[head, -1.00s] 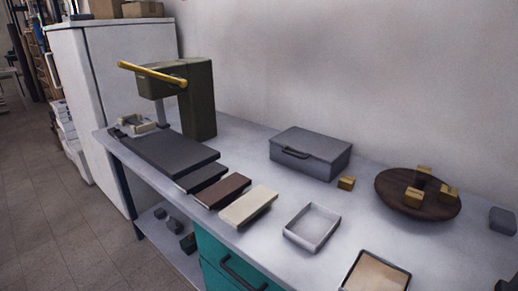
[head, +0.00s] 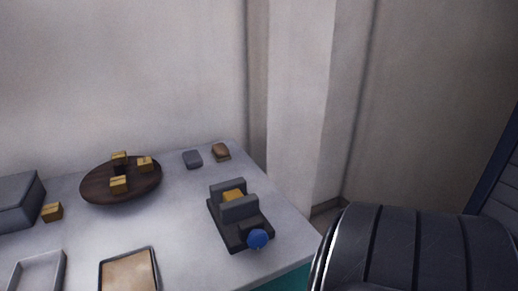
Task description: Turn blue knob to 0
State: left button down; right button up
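The blue knob (head: 257,239) is on the near end of a dark vise-like device (head: 240,215) near the right end of the table. The device has two grey upright jaws with a yellow-orange block (head: 234,196) between them. Any number marking on the knob is too small to read. Neither of my grippers is in the head view.
The grey table (head: 185,225) also holds a round dark wooden board (head: 95,192) with small yellow blocks, a grey box (head: 18,203), a white tray (head: 60,270) and a tan-lined tray (head: 155,270). A large black ribbed object (head: 415,250) fills the lower right. A wall stands behind.

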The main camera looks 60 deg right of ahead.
aim_at(257, 240)
jog(key=z, duration=0.4)
jog(key=k+z, duration=0.1)
jog(key=z, duration=0.3)
jog(key=l+z, duration=0.1)
jog(key=z, duration=0.3)
jog(key=k+z, duration=0.1)
jog(key=z, duration=0.3)
